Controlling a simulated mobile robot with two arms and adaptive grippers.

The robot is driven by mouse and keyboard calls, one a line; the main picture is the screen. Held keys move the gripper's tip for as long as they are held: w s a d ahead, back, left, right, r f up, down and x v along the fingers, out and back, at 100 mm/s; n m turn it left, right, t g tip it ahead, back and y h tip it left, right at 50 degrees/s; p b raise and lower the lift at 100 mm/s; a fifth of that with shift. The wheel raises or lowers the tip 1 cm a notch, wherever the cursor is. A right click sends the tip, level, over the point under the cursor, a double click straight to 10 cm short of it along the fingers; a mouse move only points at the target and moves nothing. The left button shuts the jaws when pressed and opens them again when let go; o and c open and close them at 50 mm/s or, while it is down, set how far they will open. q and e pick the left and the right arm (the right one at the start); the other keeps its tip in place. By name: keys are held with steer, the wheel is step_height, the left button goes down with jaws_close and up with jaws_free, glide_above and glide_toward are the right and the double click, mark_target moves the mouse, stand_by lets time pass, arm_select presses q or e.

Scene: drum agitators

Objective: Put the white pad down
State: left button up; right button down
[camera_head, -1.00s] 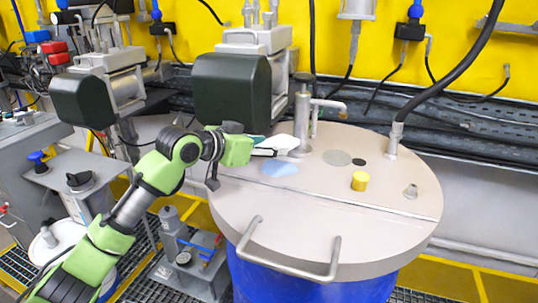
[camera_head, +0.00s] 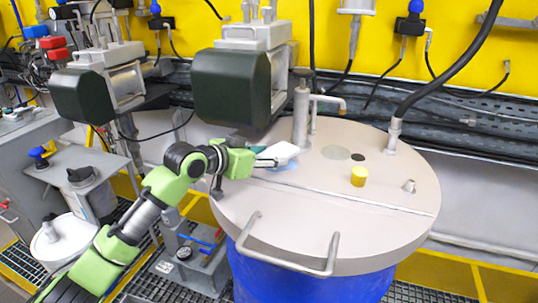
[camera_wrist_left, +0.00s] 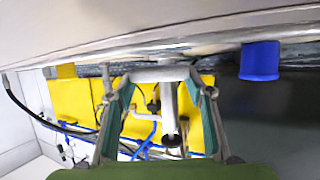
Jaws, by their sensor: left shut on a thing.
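My left gripper (camera_head: 266,160) is shut on the white pad (camera_head: 282,152), held at the left part of the round drum lid (camera_head: 320,215). In the head view the pad overlaps a light blue patch (camera_head: 287,165) on the lid and hides part of it. I cannot tell whether the pad touches the lid. The left wrist view shows both fingers (camera_wrist_left: 160,88) with a pale edge, seemingly the pad (camera_wrist_left: 158,75), between their tips. My right gripper is in no view.
A metal post with a side spout (camera_head: 301,115) stands just behind the pad. A yellow cap (camera_head: 358,176) and a small metal fitting (camera_head: 409,186) sit on the right of the lid. A dark motor housing (camera_head: 232,88) is behind my gripper. The lid's front half is clear up to its handle (camera_head: 290,262).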

arm_select(q)
steer(key=o, duration=0.9)
steer(key=shift+s+f, duration=0.1)
steer(key=shift+f, duration=0.35)
steer(key=shift+r, duration=0.2)
steer(key=b+v, duration=0.1)
steer(key=v, duration=0.4)
steer(key=r+b+v, duration=0.1)
steer(key=v, duration=0.5)
steer(key=shift+b, duration=0.35)
steer(key=shift+s+a+r, duration=0.3)
steer(key=shift+r, duration=0.05)
